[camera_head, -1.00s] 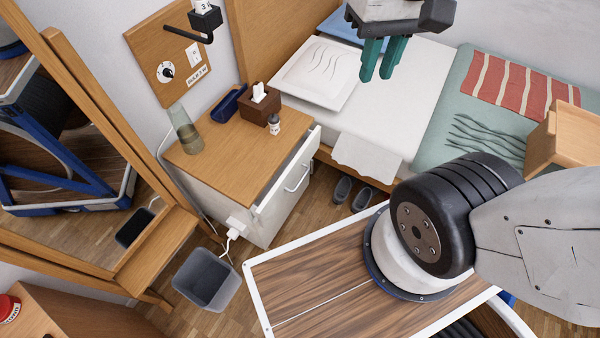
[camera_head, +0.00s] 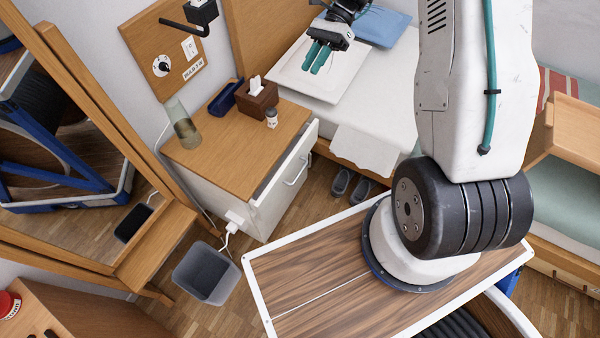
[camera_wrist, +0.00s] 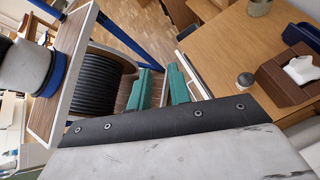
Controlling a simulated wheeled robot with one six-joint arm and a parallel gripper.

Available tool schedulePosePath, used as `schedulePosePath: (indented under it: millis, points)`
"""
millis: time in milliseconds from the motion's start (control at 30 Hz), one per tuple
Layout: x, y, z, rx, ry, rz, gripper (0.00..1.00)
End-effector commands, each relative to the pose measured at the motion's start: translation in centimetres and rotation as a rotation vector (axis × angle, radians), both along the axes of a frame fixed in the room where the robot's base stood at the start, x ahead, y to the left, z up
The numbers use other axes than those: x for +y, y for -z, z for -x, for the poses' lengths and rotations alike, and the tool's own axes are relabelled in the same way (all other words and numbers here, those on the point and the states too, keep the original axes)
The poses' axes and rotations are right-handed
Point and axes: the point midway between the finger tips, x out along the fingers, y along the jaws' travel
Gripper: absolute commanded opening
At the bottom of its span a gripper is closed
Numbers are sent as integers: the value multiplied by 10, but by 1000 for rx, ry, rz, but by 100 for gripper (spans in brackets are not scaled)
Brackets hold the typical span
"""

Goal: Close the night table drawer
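The night table (camera_head: 228,148) has a wooden top and a white body. Its white drawer (camera_head: 290,181) with a pale bar handle (camera_head: 297,173) stands partly open, with a dark gap behind the front's top edge. My gripper (camera_head: 317,60) has green fingers and is above the bed, up and to the right of the drawer, touching nothing. In the wrist view the two fingers (camera_wrist: 160,88) are apart with nothing between them. The night table top (camera_wrist: 235,50) is at the right there, and part of the drawer's edge (camera_wrist: 194,75) shows beside the right finger.
A grey bin (camera_head: 206,275) is on the floor. The bed (camera_head: 380,120) and slippers (camera_head: 350,186) are to the right.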

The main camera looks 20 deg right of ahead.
Motion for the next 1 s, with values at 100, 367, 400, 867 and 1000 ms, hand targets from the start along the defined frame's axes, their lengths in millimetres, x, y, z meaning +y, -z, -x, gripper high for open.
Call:
schedulePosePath:
  millis: [100,367,400,867,1000]
  points:
    - [-12,58,-14,148,123,-53,20]
    - [-29,185,-20,462,369,-170,20]
    - [-30,205,-18,512,405,-190,20]
    - [-20,404,48,1089,745,-401,20]
    - [-15,426,61,1190,785,-433,20]
